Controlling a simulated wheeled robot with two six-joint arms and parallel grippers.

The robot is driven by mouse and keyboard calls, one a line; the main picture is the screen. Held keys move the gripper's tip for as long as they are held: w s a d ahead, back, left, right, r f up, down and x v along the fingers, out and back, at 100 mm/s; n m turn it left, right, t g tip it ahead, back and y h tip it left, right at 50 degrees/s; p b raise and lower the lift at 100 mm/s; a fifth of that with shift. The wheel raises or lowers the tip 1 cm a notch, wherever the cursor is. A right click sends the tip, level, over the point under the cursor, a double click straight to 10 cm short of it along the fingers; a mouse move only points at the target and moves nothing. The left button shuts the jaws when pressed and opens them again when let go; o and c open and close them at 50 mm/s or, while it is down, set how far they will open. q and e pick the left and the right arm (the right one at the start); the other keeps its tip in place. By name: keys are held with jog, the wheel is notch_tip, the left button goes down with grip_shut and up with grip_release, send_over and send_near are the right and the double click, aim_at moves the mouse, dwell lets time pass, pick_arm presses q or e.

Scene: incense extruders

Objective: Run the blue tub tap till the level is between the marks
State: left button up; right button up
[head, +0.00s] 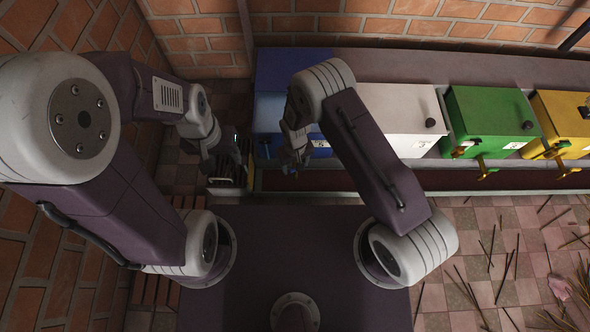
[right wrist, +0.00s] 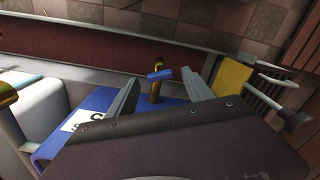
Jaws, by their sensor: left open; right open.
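The blue tub (head: 280,68) stands at the left end of the row in the head view, partly hidden by my right arm. Its side and white label also show in the right wrist view (right wrist: 92,103). The blue tap handle (right wrist: 160,73) sits on a brass tap in that view. My right gripper (head: 296,158) is open in front of the tub; in the right wrist view the handle appears between its fingers, with no clear contact. My left gripper (head: 228,160) is open and empty, left of the tub's front. I cannot make out the level or its marks.
A white tub (head: 400,115), a green tub (head: 492,120) and a yellow tub (head: 566,118) stand to the right. A dark red trough (head: 400,180) runs before them. A yellow panel (right wrist: 232,85) shows beside my right gripper. Thin sticks lie on the tiled floor at right.

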jog(key=shift+f, duration=0.8)
pick_arm(q)
jog(key=shift+f, duration=0.5)
pick_arm(e)
jog(key=shift+r, duration=0.1)
grip_shut()
jog(key=shift+r+p, duration=0.2)
jog(key=shift+p, duration=0.1)
jog(key=m+p, duration=0.2)
jog(key=m, duration=0.1)
jog(key=shift+r, duration=0.15)
jog(key=shift+f+m+p, duration=0.3)
jog(key=shift+m+p, duration=0.25)
jog(key=shift+m, duration=0.45)
pick_arm(q)
notch_tip(320, 180, up, 4)
jog(key=shift+f, duration=0.15)
pick_arm(e)
grip_release()
